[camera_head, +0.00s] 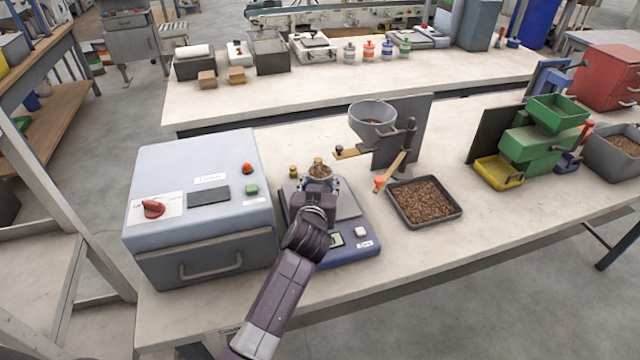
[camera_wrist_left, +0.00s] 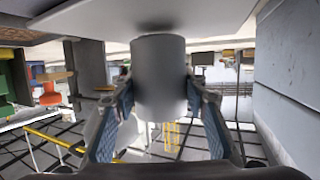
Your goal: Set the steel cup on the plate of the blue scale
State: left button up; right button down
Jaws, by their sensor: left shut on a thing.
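The steel cup (camera_head: 321,171), with brown pellets in it, is upright over the plate (camera_head: 347,207) of the blue scale (camera_head: 345,256). My left gripper (camera_head: 319,185) is shut around the cup. In the left wrist view, which looks upside down, the cup (camera_wrist_left: 158,80) sits between the two fingers (camera_wrist_left: 158,100). There its base meets or nearly meets the grey scale plate (camera_wrist_left: 225,14), and a dark shadow lies there; I cannot tell whether they touch. My arm hides part of the scale. My right gripper is not in view.
A grey-blue machine (camera_head: 205,175) stands close left of the scale. Two small brass weights (camera_head: 294,171) are behind it. A funnel (camera_head: 372,115) on a stand and a pellet tray (camera_head: 425,203) are to the right. The bench front right is clear.

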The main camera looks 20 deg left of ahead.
pick_arm(q)
jog(key=shift+f, duration=0.5)
jog(key=o, duration=1.3)
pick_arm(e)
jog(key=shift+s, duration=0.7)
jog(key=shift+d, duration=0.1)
pick_arm(q)
jog(key=shift+s+d, duration=0.1)
jog(key=shift+s, duration=0.35)
jog(key=b+v, duration=0.1)
jog(key=v, duration=1)
jog(key=shift+r, duration=0.2)
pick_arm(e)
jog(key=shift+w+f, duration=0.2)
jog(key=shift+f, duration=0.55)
